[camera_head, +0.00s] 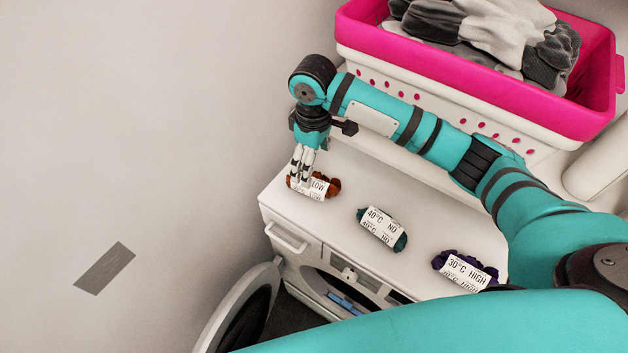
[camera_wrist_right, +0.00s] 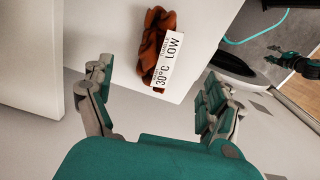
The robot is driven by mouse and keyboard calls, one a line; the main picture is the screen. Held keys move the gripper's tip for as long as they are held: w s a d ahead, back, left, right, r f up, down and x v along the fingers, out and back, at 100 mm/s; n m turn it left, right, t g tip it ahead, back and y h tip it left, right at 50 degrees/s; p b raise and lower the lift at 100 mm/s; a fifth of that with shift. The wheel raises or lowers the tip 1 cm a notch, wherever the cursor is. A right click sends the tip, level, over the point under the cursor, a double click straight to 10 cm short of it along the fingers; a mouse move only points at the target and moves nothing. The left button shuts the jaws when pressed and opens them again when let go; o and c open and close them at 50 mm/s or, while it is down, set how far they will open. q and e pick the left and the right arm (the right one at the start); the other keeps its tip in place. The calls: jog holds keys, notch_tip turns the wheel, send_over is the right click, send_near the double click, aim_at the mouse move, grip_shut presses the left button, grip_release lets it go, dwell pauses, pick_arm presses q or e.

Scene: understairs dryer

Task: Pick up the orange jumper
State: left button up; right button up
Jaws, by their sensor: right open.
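The orange jumper (camera_head: 334,186) is a small rust-orange bundle with a white label reading LOW, lying on the far left end of the dryer's white top. In the right wrist view the jumper (camera_wrist_right: 152,42) shows its 30°C LOW label, centred between and beyond the fingertips. My right gripper (camera_head: 303,178) points down over the jumper, partly hiding it. The right gripper (camera_wrist_right: 157,78) is open and empty, its fingers spread on either side. A teal and dark gripper, apparently my left (camera_wrist_right: 298,63), is small at the wrist view's right edge; its jaws are unclear.
A teal bundle (camera_head: 400,241) labelled 40°C and a purple bundle (camera_head: 445,259) labelled 30°C HIGH lie farther right on the dryer top (camera_head: 350,180). A pink-rimmed basket (camera_head: 450,72) with grey cloth stands behind. The dryer's round door (camera_head: 243,312) hangs open in front.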

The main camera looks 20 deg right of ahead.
aim_at(314, 177)
jog(key=f, duration=0.3)
jog(key=shift+w, duration=0.3)
jog(key=shift+s+f+p, duration=0.2)
jog(key=shift+f+p, duration=0.25)
jog(key=shift+f, duration=0.3)
notch_tip(314, 177, down, 4)
jog(key=shift+w+d+r+p, duration=0.1)
jog(key=shift+d+p, duration=0.05)
jog(key=shift+p, duration=0.35)
jog(key=shift+f, duration=0.25)
jog(key=shift+c, duration=0.5)
jog(key=c, duration=0.9)
pick_arm(q)
jog(key=shift+w+r, duration=0.85)
jog(key=shift+r, duration=0.25)
pick_arm(e)
jog(key=c, duration=0.4)
